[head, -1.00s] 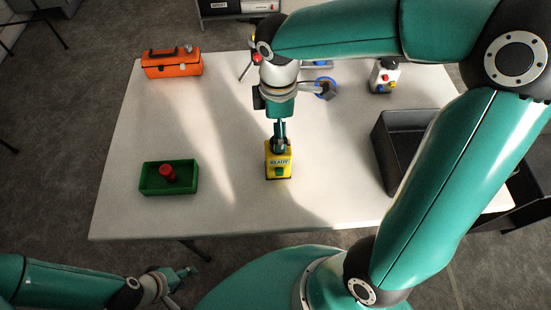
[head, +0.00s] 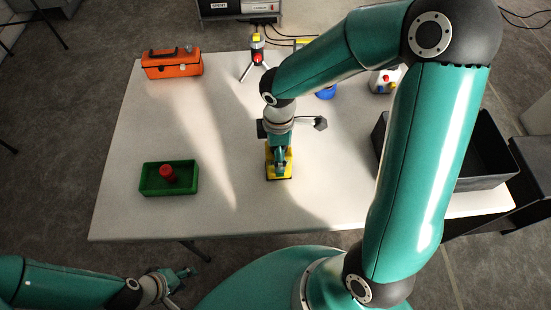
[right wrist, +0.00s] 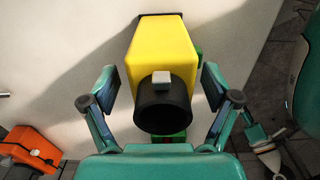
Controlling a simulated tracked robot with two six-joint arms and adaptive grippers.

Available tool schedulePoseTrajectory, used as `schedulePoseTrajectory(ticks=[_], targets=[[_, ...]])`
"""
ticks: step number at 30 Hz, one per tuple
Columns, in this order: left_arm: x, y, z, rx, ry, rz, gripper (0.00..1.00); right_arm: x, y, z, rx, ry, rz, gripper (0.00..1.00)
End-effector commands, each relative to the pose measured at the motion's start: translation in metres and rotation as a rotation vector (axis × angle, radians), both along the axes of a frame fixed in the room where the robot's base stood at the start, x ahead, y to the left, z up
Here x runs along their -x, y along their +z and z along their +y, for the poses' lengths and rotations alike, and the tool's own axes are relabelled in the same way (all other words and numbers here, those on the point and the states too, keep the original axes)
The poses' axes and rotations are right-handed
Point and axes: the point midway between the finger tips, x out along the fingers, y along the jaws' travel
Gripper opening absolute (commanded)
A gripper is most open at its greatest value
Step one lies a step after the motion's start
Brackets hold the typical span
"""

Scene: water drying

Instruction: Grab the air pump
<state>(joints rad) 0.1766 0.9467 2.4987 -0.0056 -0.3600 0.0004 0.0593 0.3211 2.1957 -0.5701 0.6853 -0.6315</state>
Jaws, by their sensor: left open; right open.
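A yellow device (head: 271,172), which looks like the air pump, stands on the white table in front of me. In the right wrist view its yellow body (right wrist: 160,45) has a black round end with a small grey block on top. My right gripper (head: 281,160) is over it and hides much of it in the head view. In the right wrist view the open fingers of this gripper (right wrist: 158,78) are on either side of the device, with gaps visible. My left gripper (head: 188,272) is open and empty, off the table's front edge at lower left.
A green tray (head: 148,190) with a red object (head: 167,173) sits at left. An orange toolbox (head: 172,66) is at back left, a small tripod (head: 257,58) at the back. A dark bin (head: 490,178) stands at right. The table's left middle is clear.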

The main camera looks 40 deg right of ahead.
Motion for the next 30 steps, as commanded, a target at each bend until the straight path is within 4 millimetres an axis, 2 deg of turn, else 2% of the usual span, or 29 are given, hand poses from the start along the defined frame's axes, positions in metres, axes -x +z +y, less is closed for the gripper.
schedulePoseTrajectory(ticks=[3,16,25,30], targets=[[0.0,0.0,0.0,0.0,0.0,0.0,0.43,0.0,0.0,0.0,0.0,0.0,0.0,0.88],[0.0,0.0,0.0,0.0,0.0,0.0,0.43,0.0,0.001,0.0,0.0,0.0,0.0,0.17],[0.0,0.0,0.0,0.0,0.0,0.0,0.43,0.0,0.002,0.0,0.001,0.0,-0.001,0.17],[0.0,0.001,0.0,0.0,0.0,0.0,0.43,-0.001,0.012,0.0,0.001,-0.001,-0.003,0.17]])
